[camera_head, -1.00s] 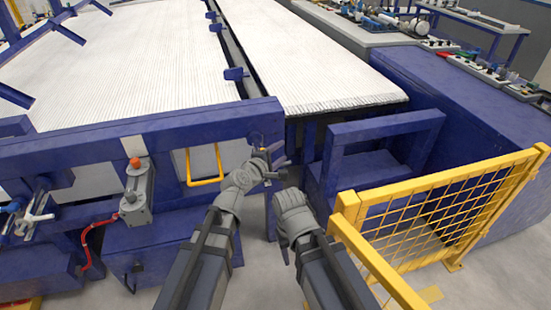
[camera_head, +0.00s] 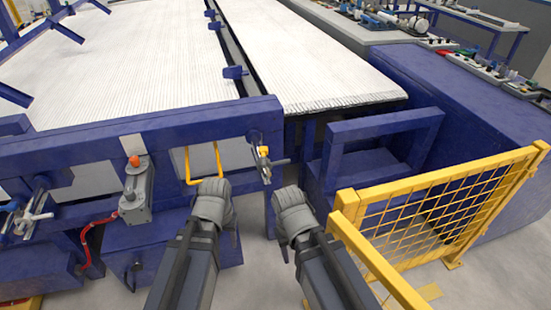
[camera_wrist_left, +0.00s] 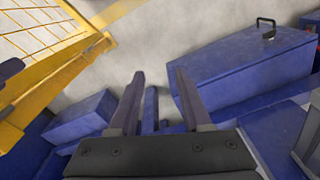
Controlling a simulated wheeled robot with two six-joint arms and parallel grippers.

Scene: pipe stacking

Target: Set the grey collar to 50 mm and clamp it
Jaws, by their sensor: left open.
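A small grey fitting (camera_head: 266,171) with a cross handle and a yellow part sits at the right end of the blue front beam. It looks like the grey collar, but its scale and setting are too small to read. My left gripper (camera_head: 213,188) is below and left of it, apart from it, near the yellow U-shaped handle. In the left wrist view my left gripper (camera_wrist_left: 160,75) is open with nothing between its fingers. My right gripper (camera_head: 290,200) is below and right of the fitting; its fingers cannot be made out.
A yellow mesh guard (camera_head: 440,205) stands close on the right. An orange-topped grey cylinder (camera_head: 137,190) with a red hose (camera_head: 87,245) is on the left, beyond which is another grey handle (camera_head: 28,218). White pipes (camera_head: 150,75) fill the bed behind. A blue box (camera_wrist_left: 240,62) shows in the wrist view.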

